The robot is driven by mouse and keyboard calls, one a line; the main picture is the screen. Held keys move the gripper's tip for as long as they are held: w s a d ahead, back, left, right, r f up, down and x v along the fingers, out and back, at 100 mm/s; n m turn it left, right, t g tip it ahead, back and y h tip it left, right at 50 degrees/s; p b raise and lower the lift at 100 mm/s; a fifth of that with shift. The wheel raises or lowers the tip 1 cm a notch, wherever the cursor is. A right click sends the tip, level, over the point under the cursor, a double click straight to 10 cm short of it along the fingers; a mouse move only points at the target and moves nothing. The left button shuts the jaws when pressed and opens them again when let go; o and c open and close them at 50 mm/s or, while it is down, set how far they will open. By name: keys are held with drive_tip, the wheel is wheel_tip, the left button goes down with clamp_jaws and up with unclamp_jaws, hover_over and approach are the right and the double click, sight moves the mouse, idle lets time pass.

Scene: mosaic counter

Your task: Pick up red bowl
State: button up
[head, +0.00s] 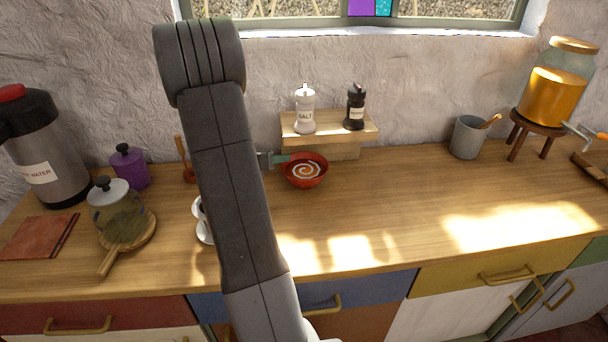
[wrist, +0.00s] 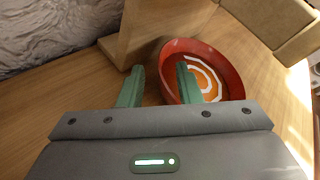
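The red bowl (head: 306,178) stands on the wooden counter, upright, with a white and orange spiral inside. In the wrist view the bowl (wrist: 234,71) is at the upper right. My gripper (head: 281,159) is at the bowl's left rim in the head view. In the wrist view my gripper (wrist: 160,70) is open, with one green finger outside the rim and the other over the bowl's inside. A gap shows between the fingers and the bowl wall. Whether either finger touches the bowl, I cannot tell.
A wooden shelf (head: 333,138) with a salt shaker (head: 304,112) and a dark shaker (head: 355,108) stands right behind the bowl. A white cup on a saucer (head: 204,232) is partly hidden by my arm. The counter right of the bowl is clear up to a grey mug (head: 466,138).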

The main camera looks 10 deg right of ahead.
sight(295, 157)
drive_tip(key=x, duration=0.4)
drive_tip(key=shift+s+d+p, duration=0.1)
drive_tip(key=shift+p, duration=0.25)
drive_tip(key=shift+c, duration=0.4)
clamp_jaws()
drive_tip(key=shift+s+r, duration=0.1)
drive_tip(key=shift+s, duration=0.05)
